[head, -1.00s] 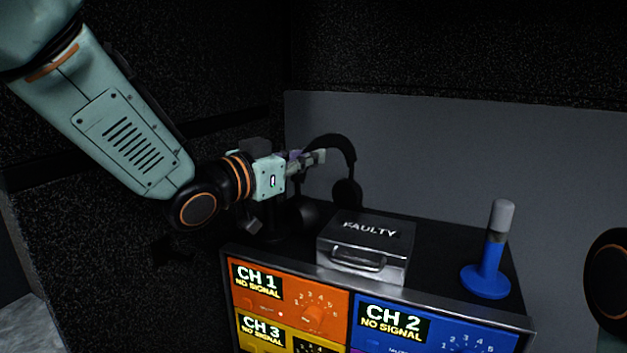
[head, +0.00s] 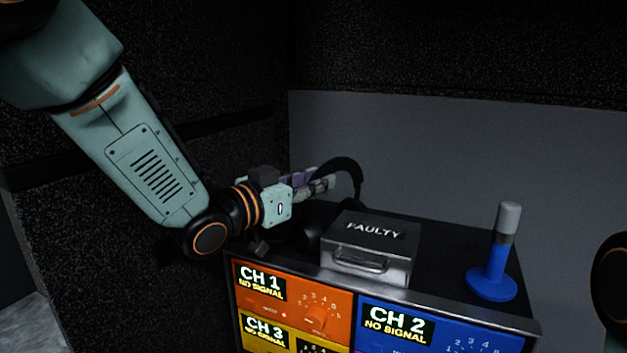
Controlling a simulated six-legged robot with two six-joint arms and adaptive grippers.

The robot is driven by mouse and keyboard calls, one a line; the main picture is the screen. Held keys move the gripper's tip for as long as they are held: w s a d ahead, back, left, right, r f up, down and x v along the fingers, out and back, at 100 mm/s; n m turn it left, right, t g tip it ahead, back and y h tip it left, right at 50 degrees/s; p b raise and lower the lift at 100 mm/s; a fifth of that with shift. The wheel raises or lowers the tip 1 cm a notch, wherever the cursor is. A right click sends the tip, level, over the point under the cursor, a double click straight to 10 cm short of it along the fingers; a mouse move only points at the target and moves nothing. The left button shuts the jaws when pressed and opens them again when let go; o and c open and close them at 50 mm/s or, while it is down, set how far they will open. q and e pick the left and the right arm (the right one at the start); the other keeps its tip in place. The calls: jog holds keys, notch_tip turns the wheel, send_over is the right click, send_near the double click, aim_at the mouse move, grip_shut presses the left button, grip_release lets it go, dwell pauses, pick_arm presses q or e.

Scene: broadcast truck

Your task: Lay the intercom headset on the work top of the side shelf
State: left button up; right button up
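The black intercom headset (head: 347,164) is at the back left of the dark top of a channel console. Its curved headband rises beside the fingers of my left gripper (head: 322,184), which appear shut on it. Its lower part is hidden behind the FAULTY box and the gripper; I cannot tell if it touches the top. Of my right arm only a dark rounded part shows at the right edge; its gripper is out of view. I cannot identify the side shelf in this view.
A grey box marked FAULTY (head: 369,246) stands on the console top (head: 440,250), close to the headset. A blue stand with a grey upper end (head: 493,265) is at the right. Coloured channel panels (head: 290,300) face forward. A grey wall panel (head: 450,150) is behind.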

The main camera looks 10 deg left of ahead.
pick_arm(q)
jog(key=shift+s+a+r, duration=0.1)
jog(key=shift+s, duration=0.15)
pick_arm(e)
jog(key=shift+s+a, duration=0.1)
jog(key=shift+s, duration=0.05)
pick_arm(q)
jog(key=shift+r, duration=0.1)
pick_arm(e)
jog(key=shift+r, duration=0.1)
notch_tip(320, 180, up, 2)
jog(key=shift+r+p, duration=0.1)
jog(key=shift+p, duration=1.15)
jog(key=shift+r, duration=0.2)
pick_arm(q)
jog(key=v, duration=1.1)
jog(key=shift+s+a+r+p, duration=0.1)
jog(key=shift+s+p, duration=0.25)
jog(key=shift+p, duration=0.05)
pick_arm(e)
jog(key=shift+r, duration=0.2)
pick_arm(q)
jog(key=shift+w, duration=0.1)
